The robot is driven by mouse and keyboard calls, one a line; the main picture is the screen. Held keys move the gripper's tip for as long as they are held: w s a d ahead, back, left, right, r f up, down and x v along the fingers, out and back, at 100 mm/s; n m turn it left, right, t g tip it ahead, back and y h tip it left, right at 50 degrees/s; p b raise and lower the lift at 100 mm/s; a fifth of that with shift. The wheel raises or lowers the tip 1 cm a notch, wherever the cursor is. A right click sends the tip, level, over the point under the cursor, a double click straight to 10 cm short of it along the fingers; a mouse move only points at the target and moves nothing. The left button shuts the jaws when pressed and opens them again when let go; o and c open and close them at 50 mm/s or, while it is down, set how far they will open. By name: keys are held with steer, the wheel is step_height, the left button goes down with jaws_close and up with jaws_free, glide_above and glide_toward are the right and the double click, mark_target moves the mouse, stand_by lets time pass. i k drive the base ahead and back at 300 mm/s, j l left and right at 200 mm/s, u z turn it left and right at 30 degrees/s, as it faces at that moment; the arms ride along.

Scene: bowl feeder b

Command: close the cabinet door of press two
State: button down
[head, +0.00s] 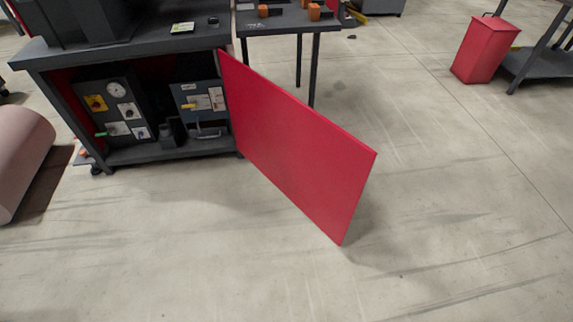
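A large flat red cabinet door (297,146) stands wide open in the head view. It is hinged at the right side of a dark grey cabinet (165,153) and swings out toward the front right over the floor. The open cabinet shows control panels inside, with a round gauge (113,92), a yellow switch and a blue-grey panel (199,98). No handle shows on the visible face of the door. My gripper is not in view.
A pale pinkish rounded object (20,160) stands at the left edge. A dark table (285,22) with orange blocks stands behind the door. A red bin (485,48) is at the upper right. The concrete floor in front and to the right is clear.

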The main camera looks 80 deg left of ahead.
mark_target(324, 170)
steer(key=i+j+u, duration=0.1)
steer(key=i+u, duration=0.2)
steer(key=u, duration=0.15)
steer(key=i+u, duration=0.3)
steer(key=u, duration=0.15)
steer(key=i+l+u, duration=0.1)
steer(key=i+u, duration=0.2)
steer(key=u, duration=0.15)
steer(key=i+l+u, duration=0.15)
steer(key=u, duration=0.3)
steer(key=i+u, duration=0.2)
steer(key=u, duration=0.2)
steer(key=i+u, duration=0.15)
steer(key=u, duration=0.25)
steer(key=i+l+u, duration=0.1)
steer(key=u, duration=0.3)
steer(key=i+l+u, duration=0.2)
steer(key=u, duration=0.2)
steer(key=i+l+u, duration=0.15)
steer(key=u, duration=0.25)
steer(key=i+l+u, duration=0.25)
steer(key=u, duration=0.15)
steer(key=i+l+u, duration=0.2)
steer(key=l+u, duration=0.2)
steer(key=i+l+u, duration=0.15)
steer(key=l+u, duration=0.25)
